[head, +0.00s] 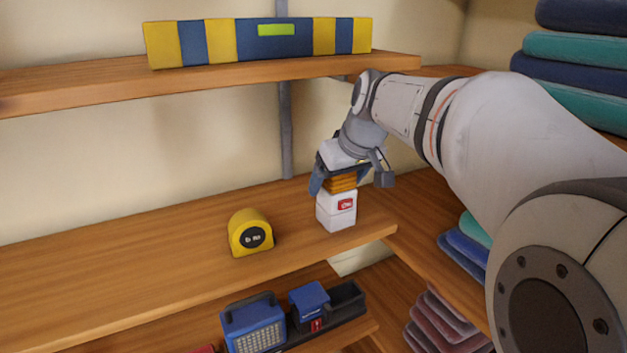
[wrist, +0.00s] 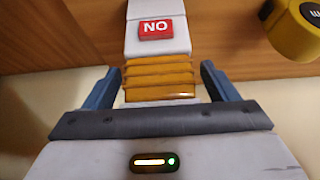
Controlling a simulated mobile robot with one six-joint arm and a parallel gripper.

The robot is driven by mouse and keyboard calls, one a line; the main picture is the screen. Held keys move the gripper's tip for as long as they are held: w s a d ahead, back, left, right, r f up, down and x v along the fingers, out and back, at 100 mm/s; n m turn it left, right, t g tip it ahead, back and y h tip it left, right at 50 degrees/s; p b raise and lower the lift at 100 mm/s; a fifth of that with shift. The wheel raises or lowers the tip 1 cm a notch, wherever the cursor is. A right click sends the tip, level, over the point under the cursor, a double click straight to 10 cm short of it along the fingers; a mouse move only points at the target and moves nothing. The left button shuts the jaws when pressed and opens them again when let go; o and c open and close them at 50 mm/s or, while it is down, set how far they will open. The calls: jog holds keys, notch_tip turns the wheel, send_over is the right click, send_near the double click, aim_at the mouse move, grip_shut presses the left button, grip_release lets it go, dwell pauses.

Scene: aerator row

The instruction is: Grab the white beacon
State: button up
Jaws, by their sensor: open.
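The white beacon (head: 337,212) stands upright near the front right end of the middle shelf. It has a white body with a red label and a ribbed orange top. In the wrist view its white body (wrist: 158,38) shows a red "NO" label, with the orange ribbed part nearest me. My gripper (head: 339,188) is at the beacon's top, open. In the wrist view the two blue fingers of my gripper (wrist: 156,82) stand on either side of the orange part, with a gap on both sides.
A yellow tape measure (head: 250,233) stands left of the beacon on the middle shelf (head: 130,260). A striped yellow and blue box (head: 260,41) lies on the upper shelf. A blue radio-like item (head: 254,325) sits below. Folded cloths (head: 575,50) are stacked at right.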

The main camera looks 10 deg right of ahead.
jog(key=shift+c, duration=0.3)
jog(key=c, duration=1.4)
